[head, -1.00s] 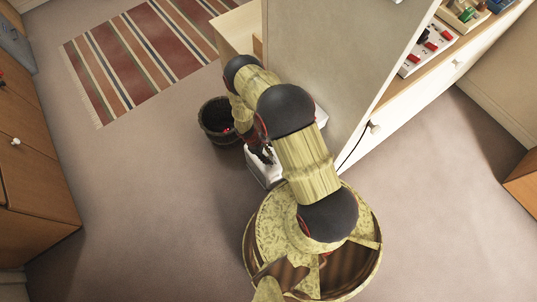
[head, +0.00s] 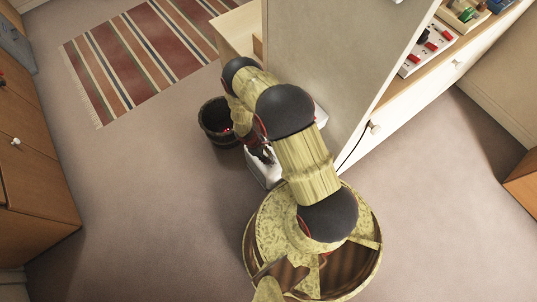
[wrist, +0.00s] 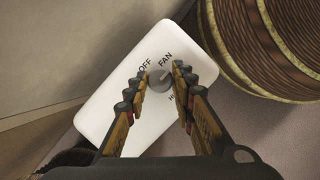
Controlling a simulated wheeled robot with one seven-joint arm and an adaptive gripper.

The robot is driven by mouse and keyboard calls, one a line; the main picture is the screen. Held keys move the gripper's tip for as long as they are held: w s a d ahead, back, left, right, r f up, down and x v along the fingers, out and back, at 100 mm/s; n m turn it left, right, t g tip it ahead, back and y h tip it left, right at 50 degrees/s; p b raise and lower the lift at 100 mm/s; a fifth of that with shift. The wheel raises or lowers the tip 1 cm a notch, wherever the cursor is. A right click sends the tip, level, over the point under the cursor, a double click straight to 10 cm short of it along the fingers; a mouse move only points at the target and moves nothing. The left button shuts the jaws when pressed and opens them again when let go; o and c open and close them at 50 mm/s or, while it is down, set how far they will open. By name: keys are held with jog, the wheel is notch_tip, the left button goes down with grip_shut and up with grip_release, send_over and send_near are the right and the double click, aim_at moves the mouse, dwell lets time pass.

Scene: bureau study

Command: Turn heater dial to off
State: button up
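The white heater (wrist: 112,106) stands on the floor; its panel fills the middle of the wrist view. In the head view the heater (head: 262,172) is partly hidden behind my arm. Its round grey dial (wrist: 159,81) has the printed words OFF to its upper left, FAN above and HI, partly covered, to its lower right. A light mark on the dial seems to point towards FAN. My gripper (wrist: 162,74) has one finger on each side of the dial. The fingers are close to it, but I cannot tell whether they touch. In the head view my gripper (head: 262,152) is over the heater.
A pale panel (head: 320,70) rises close behind my arm. A black cord (head: 350,155) hangs at right. Open carpet (head: 150,190) lies to the left.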

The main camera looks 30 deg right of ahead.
jog(key=o, duration=0.5)
jog(key=shift+c, duration=0.2)
jog(key=v, duration=1.2)
